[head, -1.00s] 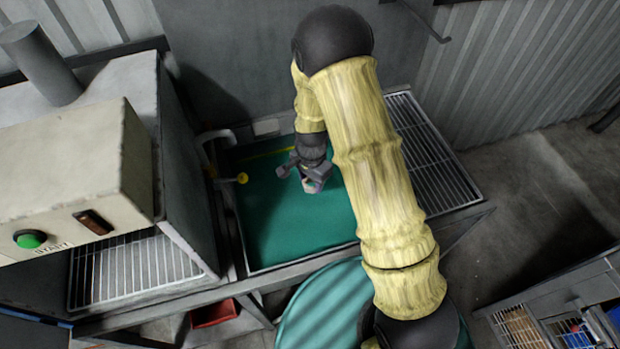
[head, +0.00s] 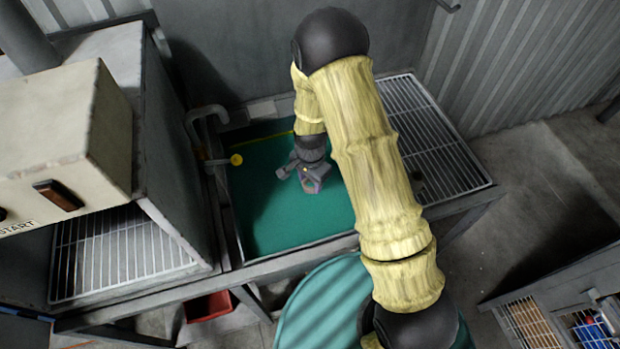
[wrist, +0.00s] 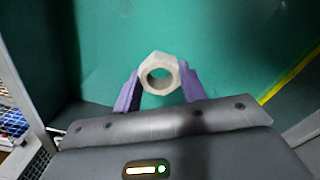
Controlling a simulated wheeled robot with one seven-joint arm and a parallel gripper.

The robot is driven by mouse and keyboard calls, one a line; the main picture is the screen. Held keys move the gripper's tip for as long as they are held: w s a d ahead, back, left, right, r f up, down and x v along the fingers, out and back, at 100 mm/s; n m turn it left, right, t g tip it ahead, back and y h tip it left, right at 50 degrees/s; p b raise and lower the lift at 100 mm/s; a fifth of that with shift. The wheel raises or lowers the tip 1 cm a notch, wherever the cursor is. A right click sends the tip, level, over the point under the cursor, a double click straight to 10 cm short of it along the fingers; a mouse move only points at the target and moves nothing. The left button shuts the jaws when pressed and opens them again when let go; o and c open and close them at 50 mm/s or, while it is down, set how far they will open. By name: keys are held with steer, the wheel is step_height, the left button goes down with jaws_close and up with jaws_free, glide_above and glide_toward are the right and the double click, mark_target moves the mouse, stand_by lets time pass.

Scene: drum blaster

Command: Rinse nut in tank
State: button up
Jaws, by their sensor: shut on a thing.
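The nut (wrist: 160,58) shows in the wrist view as a pale hexagonal ring with a round hole, clean-looking on the side I see. My gripper (wrist: 160,85) is shut on it, with a purple finger on each side. In the head view my gripper (head: 311,184) points down over the tank (head: 262,222), which holds green liquid. The nut is mostly hidden there by the gripper. I cannot tell whether the nut touches the liquid.
A grey cabinet with a control box (head: 60,150) stands left of the tank. A bent pipe and yellow knob (head: 236,160) sit at the tank's left edge. A metal grate (head: 430,130) lies right of it. A teal drum (head: 322,305) stands in front.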

step_height(320, 180, down, 17)
steer(key=b, duration=1)
steer(key=shift+w+r+b, duration=0.1)
steer(key=shift+r+b, duration=0.1)
steer(key=shift+b, duration=0.2)
steer(key=shift+f+b, duration=0.3)
steer(key=shift+f, duration=0.25)
steer(key=shift+d, duration=0.1)
steer(key=shift+f+b, duration=0.65)
steer(key=shift+f, duration=0.25)
steer(key=shift+r+p, duration=0.8)
steer(key=shift+r, duration=0.15)
